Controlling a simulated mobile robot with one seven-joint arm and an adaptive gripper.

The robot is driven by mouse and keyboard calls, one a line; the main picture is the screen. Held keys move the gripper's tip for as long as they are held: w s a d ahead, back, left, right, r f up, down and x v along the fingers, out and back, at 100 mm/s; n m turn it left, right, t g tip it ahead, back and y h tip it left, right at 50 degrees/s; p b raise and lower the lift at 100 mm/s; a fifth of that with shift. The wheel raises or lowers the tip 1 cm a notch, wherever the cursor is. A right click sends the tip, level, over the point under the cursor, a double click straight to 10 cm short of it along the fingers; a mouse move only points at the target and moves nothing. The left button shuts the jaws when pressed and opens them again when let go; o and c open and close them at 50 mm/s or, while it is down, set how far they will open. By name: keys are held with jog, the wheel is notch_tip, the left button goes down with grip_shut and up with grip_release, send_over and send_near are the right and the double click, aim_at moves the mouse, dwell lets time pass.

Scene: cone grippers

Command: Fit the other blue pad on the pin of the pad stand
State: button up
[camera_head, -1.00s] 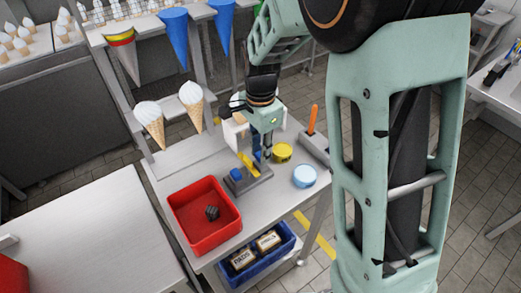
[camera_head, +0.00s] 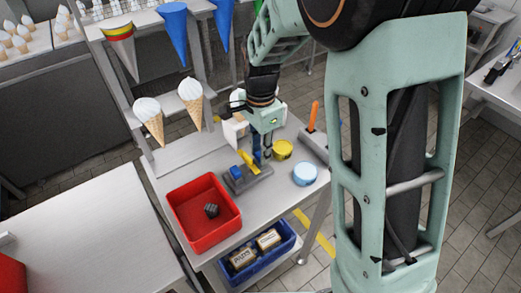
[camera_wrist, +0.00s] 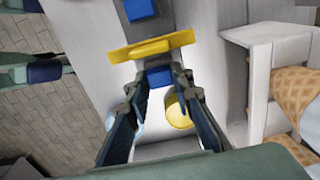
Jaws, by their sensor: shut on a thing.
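My gripper (camera_wrist: 158,95) is shut on a small blue pad (camera_wrist: 158,76), held between its fingertips. In the head view my gripper (camera_head: 262,153) is over the right part of the grey pad stand (camera_head: 250,184). One blue pad (camera_head: 236,171) sits at the stand's left end; it also shows at the top of the wrist view (camera_wrist: 138,10). A yellow bar (camera_wrist: 150,48) lies crosswise between the two pads, close to the held one; it also shows in the head view (camera_head: 248,161). The pin under the held pad is hidden, so I cannot tell whether they touch.
A red bin (camera_head: 183,222) with a dark part stands at the left. A yellow tin (camera_head: 282,150), a pale blue round container (camera_head: 304,174) and an orange handle (camera_head: 313,116) are at the right. Cones in a rack (camera_head: 151,122) stand behind. A blue crate (camera_head: 281,257) sits below.

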jog(key=shift+f, duration=0.35)
dwell(0.4)
jog(key=o, duration=1.2)
jog(key=shift+r, duration=0.1)
jog(key=shift+r+p, duration=1.8)
jog(key=shift+r, duration=0.65)
